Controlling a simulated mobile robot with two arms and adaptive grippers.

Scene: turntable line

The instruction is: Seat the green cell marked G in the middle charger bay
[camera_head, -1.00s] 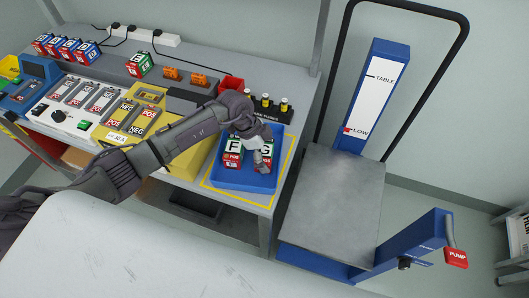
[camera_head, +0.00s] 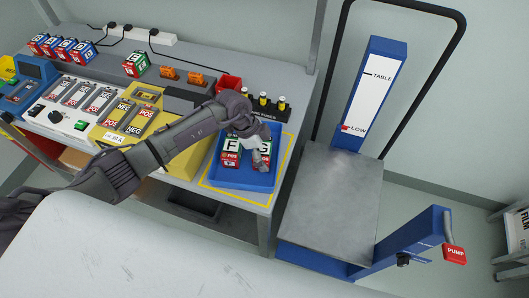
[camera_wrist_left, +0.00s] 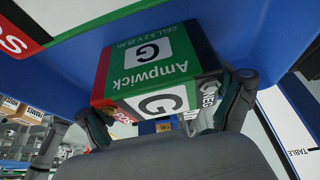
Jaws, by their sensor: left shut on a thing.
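I cannot tell whether the cell is clear of the tray floor. The white charger (camera_head: 71,108) at the left of the bench has three bays; the middle bay (camera_head: 85,95) looks empty. My right gripper is not in view.
A yellow unit (camera_head: 118,138) stands between charger and tray. A red bin (camera_head: 229,84) and several yellow-topped fuses (camera_head: 264,100) stand behind the tray. A green cell (camera_head: 137,64) and blue cells (camera_head: 61,47) are at the back. A lift cart (camera_head: 330,205) stands to the right.

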